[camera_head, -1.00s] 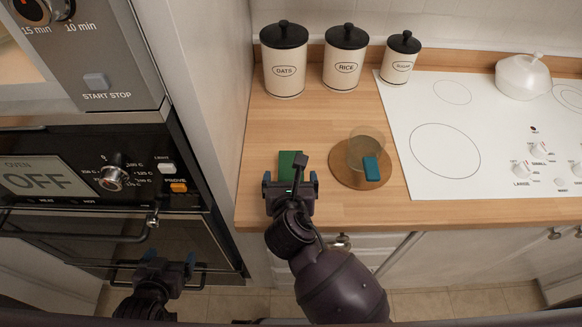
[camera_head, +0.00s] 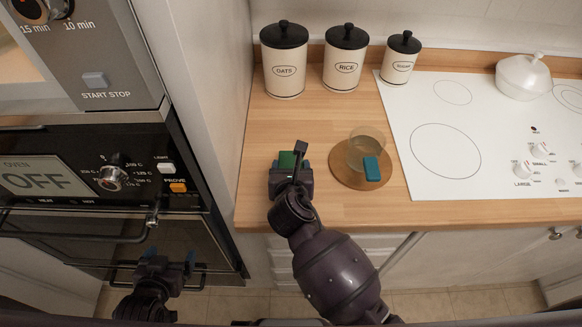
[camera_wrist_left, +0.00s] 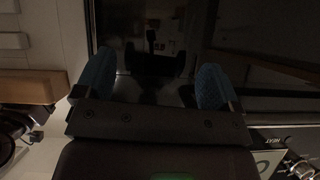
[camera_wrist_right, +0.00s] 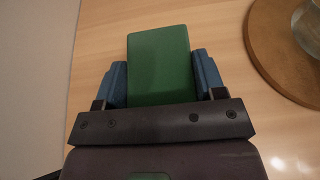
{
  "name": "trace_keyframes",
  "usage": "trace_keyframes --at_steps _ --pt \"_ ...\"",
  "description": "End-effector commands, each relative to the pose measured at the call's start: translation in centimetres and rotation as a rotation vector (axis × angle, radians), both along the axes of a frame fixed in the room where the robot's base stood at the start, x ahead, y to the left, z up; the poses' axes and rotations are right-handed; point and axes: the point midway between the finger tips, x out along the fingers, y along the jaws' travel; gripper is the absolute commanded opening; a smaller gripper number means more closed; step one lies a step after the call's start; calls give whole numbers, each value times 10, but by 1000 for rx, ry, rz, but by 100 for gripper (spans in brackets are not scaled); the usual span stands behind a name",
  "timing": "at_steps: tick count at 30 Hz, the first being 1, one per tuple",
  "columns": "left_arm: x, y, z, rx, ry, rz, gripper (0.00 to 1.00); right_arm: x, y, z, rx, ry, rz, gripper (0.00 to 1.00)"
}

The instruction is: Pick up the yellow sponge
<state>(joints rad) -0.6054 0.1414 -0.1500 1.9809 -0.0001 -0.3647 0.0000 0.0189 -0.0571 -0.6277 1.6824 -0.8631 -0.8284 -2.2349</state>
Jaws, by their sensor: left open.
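No yellow sponge shows in any view. A green sponge-like block (camera_head: 287,160) lies on the wooden counter near its front left. It also shows in the right wrist view (camera_wrist_right: 159,62). My right gripper (camera_head: 290,166) reaches it from the front. Its blue fingers sit against both sides of the block in the right wrist view (camera_wrist_right: 160,80), shut on it. The block's near end is hidden by the gripper. My left gripper (camera_head: 170,262) is open and empty, low in front of the dark oven door. It also shows in the left wrist view (camera_wrist_left: 155,85).
A round wooden board (camera_head: 345,177) with a clear glass bowl (camera_head: 366,145) and a teal block (camera_head: 372,169) stands right of the green block. Canisters (camera_head: 284,70) line the back. A white hob (camera_head: 440,110) is at the right, the oven cabinet (camera_head: 215,90) at the left.

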Motion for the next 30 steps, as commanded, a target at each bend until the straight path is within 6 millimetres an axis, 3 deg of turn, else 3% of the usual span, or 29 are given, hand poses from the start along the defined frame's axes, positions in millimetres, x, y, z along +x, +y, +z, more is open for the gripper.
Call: trace_keyframes --at_steps 3,11,24,30 --pt "0 0 0 0 0 0 88 0 0 0 0 0 0 37" --pt "0 0 2 0 -1 0 88 0 0 5 0 -2 0 37" --pt "-3 1 10 0 6 1 88 0 0 77 0 -5 1 37" --pt "-5 1 8 0 14 3 88 0 0 97 0 -3 0 37"
